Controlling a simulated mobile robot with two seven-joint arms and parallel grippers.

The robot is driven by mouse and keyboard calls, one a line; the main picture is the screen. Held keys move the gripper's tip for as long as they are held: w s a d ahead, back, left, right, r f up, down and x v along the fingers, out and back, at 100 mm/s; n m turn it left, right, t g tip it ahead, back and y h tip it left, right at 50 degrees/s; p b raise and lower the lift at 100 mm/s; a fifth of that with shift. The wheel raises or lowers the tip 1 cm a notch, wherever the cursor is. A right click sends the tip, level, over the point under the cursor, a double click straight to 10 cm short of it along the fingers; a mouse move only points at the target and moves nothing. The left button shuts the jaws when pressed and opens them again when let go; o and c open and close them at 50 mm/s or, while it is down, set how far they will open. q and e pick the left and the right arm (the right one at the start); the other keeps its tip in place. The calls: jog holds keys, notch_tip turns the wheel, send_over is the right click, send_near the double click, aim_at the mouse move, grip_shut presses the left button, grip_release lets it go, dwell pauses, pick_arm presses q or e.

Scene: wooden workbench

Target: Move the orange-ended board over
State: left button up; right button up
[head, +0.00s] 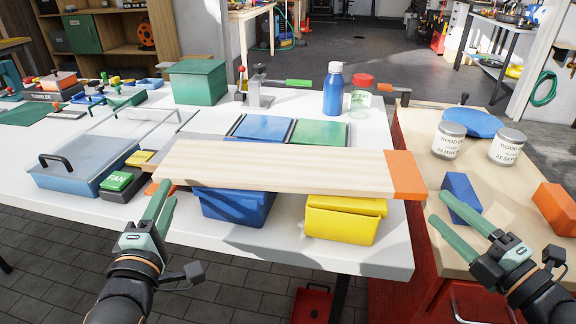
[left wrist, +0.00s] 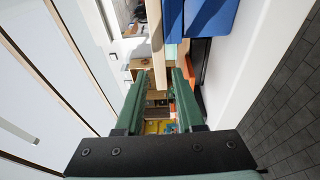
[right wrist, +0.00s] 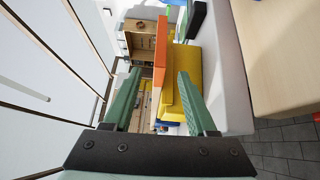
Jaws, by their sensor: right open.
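The long pale wooden board (head: 280,165) lies crosswise over the blue bin (head: 235,205) and yellow bin (head: 345,218). Its right end is orange (head: 405,175). My left gripper (head: 168,192) is open at the board's left end; in the left wrist view the board (left wrist: 157,45) shows edge-on between its fingers (left wrist: 160,78). I cannot tell whether they touch it. My right gripper (head: 439,207) is open, just right of the orange end and apart from it in the head view. In the right wrist view the orange end (right wrist: 160,50) appears between the fingers (right wrist: 159,78).
A black box with a green FAN button (head: 117,181) and a clear-lidded blue case (head: 75,175) sit left. A blue bottle (head: 333,92) and red-lidded jar (head: 361,95) stand behind. Cans (head: 448,140) and a blue block (head: 461,197) occupy the wooden side bench (head: 510,220).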

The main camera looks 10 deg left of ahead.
aim_at(183, 155)
pick_arm(q)
jog(key=w, duration=0.4)
jog(key=w+a, duration=0.1)
jog(key=w, duration=0.7)
jog(key=shift+w+a+r, duration=0.15)
jog(key=shift+a+r, duration=0.1)
jog(key=shift+a, duration=0.1)
pick_arm(e)
jog(key=x, duration=1.2)
jog(key=shift+w+a, duration=0.15)
pick_arm(q)
grip_shut()
pick_arm(e)
jog(key=c, duration=0.6)
grip_shut()
